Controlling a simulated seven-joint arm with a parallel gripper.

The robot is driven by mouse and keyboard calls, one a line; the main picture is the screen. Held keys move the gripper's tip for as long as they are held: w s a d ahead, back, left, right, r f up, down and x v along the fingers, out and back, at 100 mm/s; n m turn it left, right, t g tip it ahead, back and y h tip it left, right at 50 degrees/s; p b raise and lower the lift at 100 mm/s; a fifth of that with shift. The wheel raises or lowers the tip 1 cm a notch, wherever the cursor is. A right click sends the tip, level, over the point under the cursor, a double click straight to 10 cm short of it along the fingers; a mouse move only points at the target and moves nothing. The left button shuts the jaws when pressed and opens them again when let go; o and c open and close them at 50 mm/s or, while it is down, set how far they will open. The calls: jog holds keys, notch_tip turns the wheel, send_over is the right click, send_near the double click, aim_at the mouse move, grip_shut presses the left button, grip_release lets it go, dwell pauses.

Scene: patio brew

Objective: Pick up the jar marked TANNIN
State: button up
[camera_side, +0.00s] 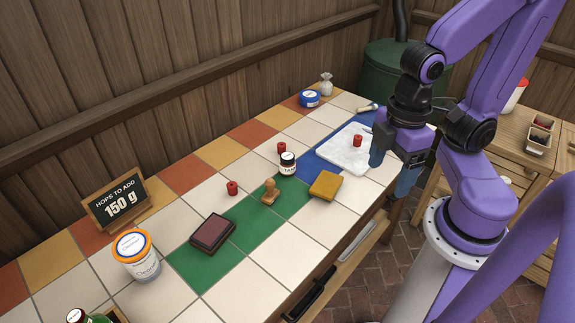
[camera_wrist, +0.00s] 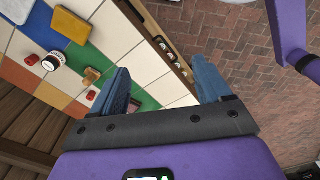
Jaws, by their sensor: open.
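A small dark jar (camera_side: 287,170) with a black lid and a white label stands upright on the tiled counter. Only the first letters, like "TA", can be made out. It also shows at the left of the wrist view (camera_wrist: 53,62). My gripper (camera_side: 392,167) is open and empty, to the right of the jar in the side view, near the counter's front edge beside the white slab. In the wrist view its blue fingers (camera_wrist: 161,68) are spread wide, with the counter edge behind them and the jar well off to their left.
Near the jar are a red spool-like piece (camera_side: 281,147), a wooden stamp (camera_side: 269,193) and a yellow block (camera_side: 325,185). The white slab (camera_side: 340,157) bears another red piece (camera_side: 357,141). A dark red pad (camera_side: 212,232) and an orange-rimmed tub (camera_side: 136,256) stand farther left.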

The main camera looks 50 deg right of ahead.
jog(key=w+a+f+m+y, duration=0.2)
jog(key=w+a+f+m, duration=0.35)
jog(key=a, duration=0.35)
jog(key=w+a+f+m+t, duration=0.3)
jog(key=w+f+m, duration=0.3)
jog(key=w+f, duration=0.25)
jog(key=m+t+h, duration=0.7)
jog(key=m+h, duration=0.1)
jog(key=h, duration=0.2)
send_near(286, 157)
jog(key=x, duration=0.7)
jog(key=shift+f, duration=0.3)
jog(key=shift+x, duration=2.65)
jog(key=shift+s+d, duration=0.15)
jog(key=shift+d, duration=0.05)
jog(key=c, duration=1.2)
